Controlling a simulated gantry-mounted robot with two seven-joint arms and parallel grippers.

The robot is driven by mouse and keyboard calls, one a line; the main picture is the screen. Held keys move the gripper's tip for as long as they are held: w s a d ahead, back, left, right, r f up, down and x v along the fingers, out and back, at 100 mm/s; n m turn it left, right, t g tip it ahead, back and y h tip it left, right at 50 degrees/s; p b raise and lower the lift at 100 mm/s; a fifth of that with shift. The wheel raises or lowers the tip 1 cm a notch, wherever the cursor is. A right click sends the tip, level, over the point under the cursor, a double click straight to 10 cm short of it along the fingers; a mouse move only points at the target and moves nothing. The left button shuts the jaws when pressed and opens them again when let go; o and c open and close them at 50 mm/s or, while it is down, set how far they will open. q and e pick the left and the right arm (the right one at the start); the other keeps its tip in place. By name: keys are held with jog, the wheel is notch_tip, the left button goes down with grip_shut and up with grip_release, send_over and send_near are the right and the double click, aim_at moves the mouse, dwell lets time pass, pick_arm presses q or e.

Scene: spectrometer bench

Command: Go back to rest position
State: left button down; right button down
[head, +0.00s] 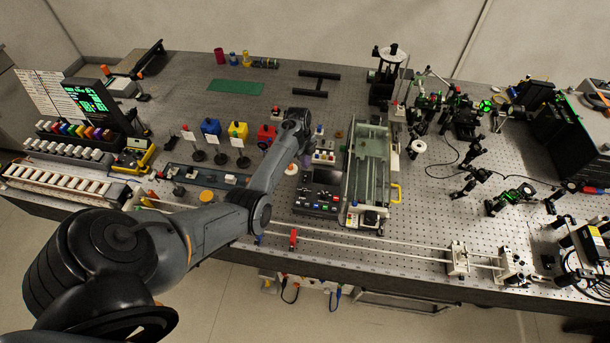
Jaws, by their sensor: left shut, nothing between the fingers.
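My left arm reaches in from the lower left of the head view, over the front edge of the bench (300,75). Its wrist is above the middle of the bench. My left gripper (304,160) points down there, mostly hidden behind its own wrist, and looks shut and empty. It is just left of a small box with coloured buttons (324,152) and behind a control box with a dark screen (320,192). Whether the fingertips touch anything is hard to tell. My right gripper is out of view.
A clear-topped tray unit (368,165) stands right of the gripper. Red, yellow and blue blocks (238,130) stand to its left. Optics mounts (465,120) crowd the right side. A rail (370,248) runs along the front edge. A green mat (235,87) lies at the back.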

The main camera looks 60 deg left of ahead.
pick_arm(q)
jog(key=shift+r, duration=0.35)
dwell(0.3)
jog(key=s+d+r+n+t+p, duration=0.1)
jog(key=s+d+r+n, duration=0.3)
jog(key=s+d, duration=0.3)
jog(key=s+d+r+n+t+y+p, duration=0.1)
jog(key=s+d+r+n, duration=0.3)
jog(key=d, duration=1.3)
jog(key=s+d+r+n+t+p, duration=0.1)
jog(key=s+d+r+n+p, duration=0.2)
jog(key=s+d, duration=0.7)
notch_tip(320, 180, up, 2)
jog(key=shift+s+d+r+n+y, duration=0.25)
jog(key=shift+s+d+n+y, duration=0.2)
jog(key=shift+d, duration=0.5)
